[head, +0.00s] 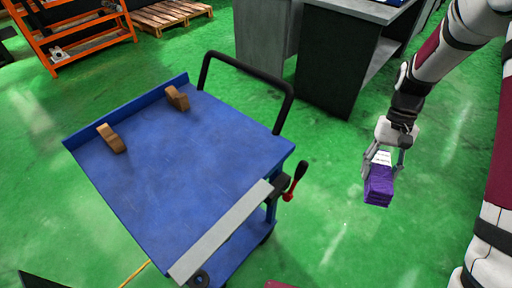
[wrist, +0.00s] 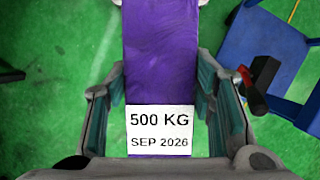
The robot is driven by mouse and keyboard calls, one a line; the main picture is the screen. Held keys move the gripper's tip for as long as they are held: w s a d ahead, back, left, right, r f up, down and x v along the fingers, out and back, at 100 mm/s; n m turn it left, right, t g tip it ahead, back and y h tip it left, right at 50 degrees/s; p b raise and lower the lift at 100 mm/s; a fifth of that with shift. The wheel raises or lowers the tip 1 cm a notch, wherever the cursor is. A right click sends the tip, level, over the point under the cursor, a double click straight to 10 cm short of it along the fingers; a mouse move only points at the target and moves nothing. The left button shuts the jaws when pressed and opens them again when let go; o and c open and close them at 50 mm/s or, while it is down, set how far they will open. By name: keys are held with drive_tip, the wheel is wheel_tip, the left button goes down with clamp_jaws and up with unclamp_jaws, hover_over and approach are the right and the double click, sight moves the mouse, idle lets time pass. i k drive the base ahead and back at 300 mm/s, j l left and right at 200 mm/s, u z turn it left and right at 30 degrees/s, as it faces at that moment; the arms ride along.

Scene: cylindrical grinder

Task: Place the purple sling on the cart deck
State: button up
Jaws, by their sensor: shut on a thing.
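The purple sling (head: 378,190) is a folded bundle with a white label. In the wrist view the sling (wrist: 160,60) lies between the fingers, and its label reads "500 KG SEP 2026". My gripper (head: 382,172) is shut on the sling and holds it above the green floor, to the right of the cart. In the wrist view the gripper's fingers (wrist: 168,110) flank the sling on both sides. The blue cart deck (head: 185,165) is at the left centre of the head view. Part of the blue cart also shows at the upper right of the wrist view (wrist: 262,50).
Two brown blocks (head: 110,138) (head: 177,97) sit near the deck's far edge, and a grey bar (head: 222,232) lies along its near right edge. The middle deck is clear. A dark cabinet (head: 340,62) stands behind.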

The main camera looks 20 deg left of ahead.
sight(210, 149)
drive_tip(key=i+l+u, duration=0.1)
drive_tip(key=u, duration=0.3)
drive_tip(key=i+l+u, duration=0.1)
drive_tip(key=u, duration=0.35)
drive_tip(key=l+u, duration=0.2)
drive_tip(key=u, duration=0.2)
drive_tip(key=l+u, duration=0.2)
drive_tip(key=u, duration=0.25)
drive_tip(key=l+u, duration=0.5)
drive_tip(key=l, duration=1)
drive_tip(key=k, duration=0.05)
